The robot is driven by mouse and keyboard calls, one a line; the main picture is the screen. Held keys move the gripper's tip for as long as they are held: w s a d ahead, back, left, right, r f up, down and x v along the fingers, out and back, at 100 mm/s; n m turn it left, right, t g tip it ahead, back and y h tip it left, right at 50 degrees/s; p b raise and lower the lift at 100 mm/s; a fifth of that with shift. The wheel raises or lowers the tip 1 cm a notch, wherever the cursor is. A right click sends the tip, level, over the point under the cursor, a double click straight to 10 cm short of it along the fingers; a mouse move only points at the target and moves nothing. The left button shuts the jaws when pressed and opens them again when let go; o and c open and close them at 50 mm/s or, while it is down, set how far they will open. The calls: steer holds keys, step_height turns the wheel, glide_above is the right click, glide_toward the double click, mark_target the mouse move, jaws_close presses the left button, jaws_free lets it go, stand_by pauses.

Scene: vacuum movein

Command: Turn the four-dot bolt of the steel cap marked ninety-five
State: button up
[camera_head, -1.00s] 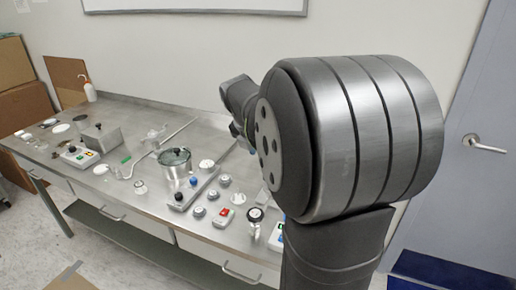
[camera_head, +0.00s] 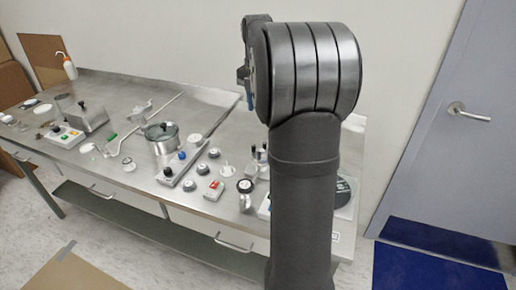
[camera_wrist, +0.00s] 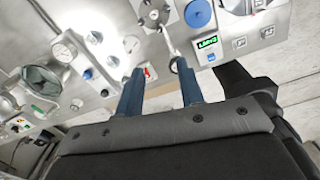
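My gripper (camera_wrist: 160,70) shows in the wrist view with two blue fingers apart and nothing between them. It is above the steel bench, over a group of small devices. In the head view my own arm hides most of it; a blue part (camera_head: 243,75) shows beside the arm. No marking ninety-five and no four-dot bolt can be read in either view. A steel plate with dark knobs (camera_wrist: 157,14) lies beyond the fingertips in the wrist view; I cannot tell whether it is the cap. Several small round grey-based pieces (camera_head: 202,168) stand on the bench.
A pot with a glass lid (camera_head: 163,143) stands mid-bench, beside a bar with black and blue knobs (camera_head: 180,168). A red-switch box (camera_head: 213,190) is near the front edge. A panel with a green display (camera_wrist: 208,44) is right of the fingers. Bare steel (camera_head: 110,95) lies at the back.

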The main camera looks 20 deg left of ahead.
step_height(320, 180, down, 17)
steer(key=shift+w+f, duration=0.1)
steer(key=shift+f, duration=0.05)
stand_by(0.4)
steer(key=shift+c, duration=0.2)
jaws_close()
